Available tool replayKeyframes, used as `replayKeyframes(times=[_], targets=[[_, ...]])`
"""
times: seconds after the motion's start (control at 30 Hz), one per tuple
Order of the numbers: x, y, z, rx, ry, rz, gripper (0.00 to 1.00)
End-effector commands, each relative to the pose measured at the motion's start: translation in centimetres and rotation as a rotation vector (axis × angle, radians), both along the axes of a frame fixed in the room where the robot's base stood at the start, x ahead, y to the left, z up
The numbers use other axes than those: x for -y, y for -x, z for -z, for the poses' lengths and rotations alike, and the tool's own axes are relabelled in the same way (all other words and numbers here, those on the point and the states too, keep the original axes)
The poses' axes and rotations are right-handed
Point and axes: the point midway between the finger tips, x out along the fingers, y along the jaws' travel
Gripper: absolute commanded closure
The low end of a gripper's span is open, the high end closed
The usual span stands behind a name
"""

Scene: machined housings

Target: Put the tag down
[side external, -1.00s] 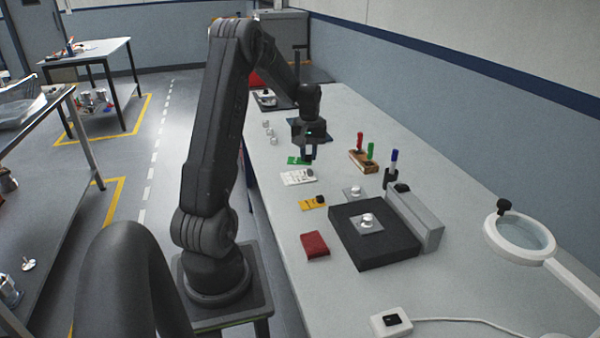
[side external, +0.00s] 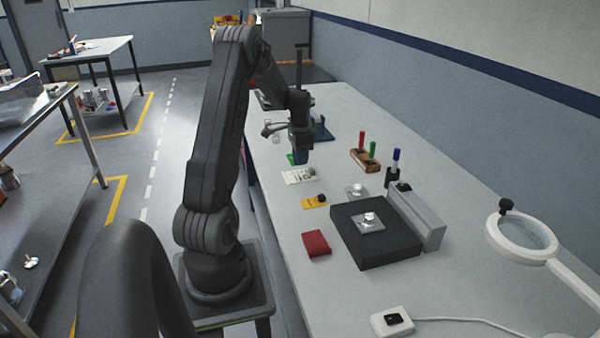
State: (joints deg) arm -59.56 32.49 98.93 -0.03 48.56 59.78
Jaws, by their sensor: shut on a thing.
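A green tag (side external: 291,158) shows as a small sliver at the left of my gripper; the rest of it is hidden behind the fingers. My gripper (side external: 301,160) points down, low over the bench at the green tag, and is shut on it. I cannot tell whether the tag touches the bench. A white tag (side external: 294,178) with a grey knob and a yellow tag (side external: 311,203) with a black knob lie on the bench nearer the camera.
A wooden block (side external: 364,160) with red and green markers stands to the right. A black plate (side external: 376,244) holds a metal part beside a grey block (side external: 416,219).

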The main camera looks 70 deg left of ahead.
Motion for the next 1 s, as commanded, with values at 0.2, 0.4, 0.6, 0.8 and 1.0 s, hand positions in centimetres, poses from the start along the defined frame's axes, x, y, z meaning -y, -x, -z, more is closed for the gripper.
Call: replayKeyframes(times=[0.2,0.4,0.6,0.8,1.0], targets=[[0.0,0.0,2.6,-0.001,0.002,-0.002,1.00],[0.1,0.0,5.5,-0.002,0.003,-0.003,1.00],[0.0,0.0,5.8,0.000,0.000,-0.003,1.00],[0.1,0.0,6.1,0.000,0.001,-0.003,1.00],[0.0,0.0,6.1,0.000,0.000,-0.004,0.62]])
